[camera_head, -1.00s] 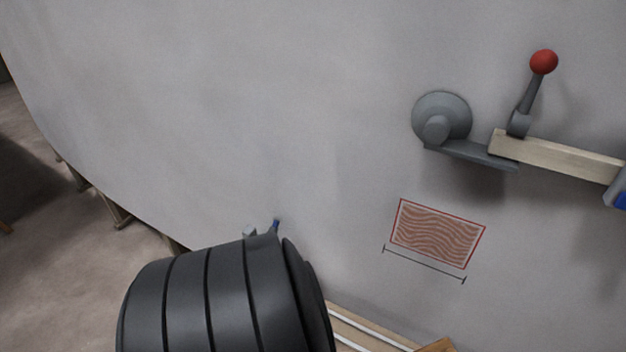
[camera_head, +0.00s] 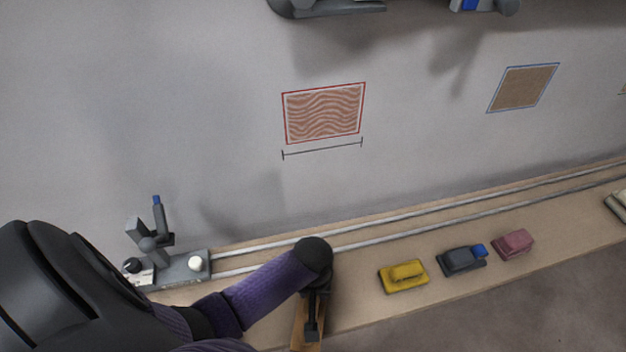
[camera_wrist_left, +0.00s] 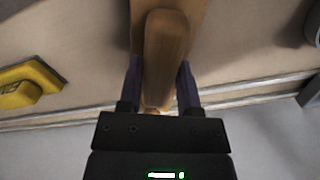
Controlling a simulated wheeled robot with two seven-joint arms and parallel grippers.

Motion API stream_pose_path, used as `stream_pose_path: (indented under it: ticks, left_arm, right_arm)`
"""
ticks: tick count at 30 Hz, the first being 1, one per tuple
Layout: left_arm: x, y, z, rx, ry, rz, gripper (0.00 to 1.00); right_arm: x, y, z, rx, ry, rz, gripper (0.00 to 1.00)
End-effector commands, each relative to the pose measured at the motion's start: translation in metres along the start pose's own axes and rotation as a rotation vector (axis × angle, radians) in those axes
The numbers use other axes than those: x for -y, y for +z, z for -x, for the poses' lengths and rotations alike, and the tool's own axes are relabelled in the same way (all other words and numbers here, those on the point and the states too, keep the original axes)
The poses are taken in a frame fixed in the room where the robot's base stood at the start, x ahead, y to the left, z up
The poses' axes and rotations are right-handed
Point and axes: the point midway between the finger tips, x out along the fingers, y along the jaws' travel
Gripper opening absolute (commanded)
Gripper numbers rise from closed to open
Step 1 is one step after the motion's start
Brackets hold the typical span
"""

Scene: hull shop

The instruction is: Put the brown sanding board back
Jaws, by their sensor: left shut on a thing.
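The brown sanding board (camera_head: 300,330) is a long wooden board with a raised wooden handle. It lies at or just over the wooden shelf near the bottom middle of the head view, partly hidden by my gripper. My left gripper (camera_head: 312,318) is shut on it from above. In the left wrist view, the two fingers of my left gripper (camera_wrist_left: 160,85) close on either side of the handle of the brown sanding board (camera_wrist_left: 167,45). I cannot tell whether the board touches the shelf. My right gripper is not in view.
The wooden shelf (camera_head: 360,312) runs along the grey hull, with two rails. A yellow block (camera_head: 403,277), a dark grey tool (camera_head: 459,262) and a pink block (camera_head: 513,243) stand to the right. A grey fixture (camera_head: 180,270) sits left. Red-framed (camera_head: 323,112) and blue-framed (camera_head: 523,87) patches mark the hull.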

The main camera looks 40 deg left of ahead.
Motion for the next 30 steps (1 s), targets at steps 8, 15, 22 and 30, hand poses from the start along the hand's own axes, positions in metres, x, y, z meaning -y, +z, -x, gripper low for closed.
stream_pose_path:
  ticks: [8,15,22,30]
  left_arm:
    - [0.0,0.0,-0.004,-0.001,0.0,-0.001,0.0]
    - [0.0,0.0,-0.007,-0.001,0.0,-0.001,0.74]
    - [0.0,0.0,-0.007,-0.001,0.0,-0.001,0.79]
    - [-0.001,-0.001,0.042,-0.007,0.004,-0.001,0.79]
  right_arm:
    - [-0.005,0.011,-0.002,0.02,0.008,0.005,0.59]
    - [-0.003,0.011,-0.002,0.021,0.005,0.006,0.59]
    - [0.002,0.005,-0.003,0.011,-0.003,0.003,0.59]
    - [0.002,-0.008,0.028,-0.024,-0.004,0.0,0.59]
